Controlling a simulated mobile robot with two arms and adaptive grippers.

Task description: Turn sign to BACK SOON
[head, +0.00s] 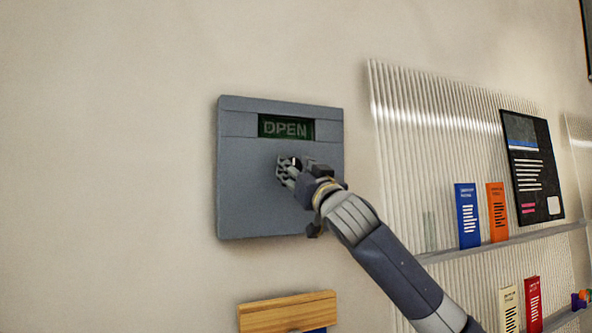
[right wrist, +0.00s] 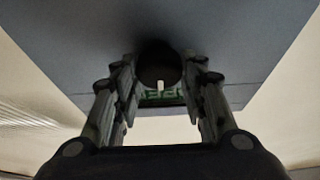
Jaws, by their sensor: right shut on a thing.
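The sign (head: 240,170) is a grey square box on the wall, with a dark window (head: 285,127) near its top that reads OPEN in green. My right gripper (head: 287,170) is at the middle of its face, just below the window. In the right wrist view, a dark round knob (right wrist: 158,62) with a pale mark sits between the fingers of my right gripper (right wrist: 160,85), which is shut on it. Part of the green lettering (right wrist: 162,97) shows beyond the knob. The gripper hides most of the knob in the head view. My left gripper is not in view.
To the right, a ribbed panel (head: 410,130) carries shelves with a blue booklet (head: 467,215), an orange booklet (head: 497,211) and a black poster (head: 532,165). A wooden piece (head: 287,312) is below the sign. The wall to the left is bare.

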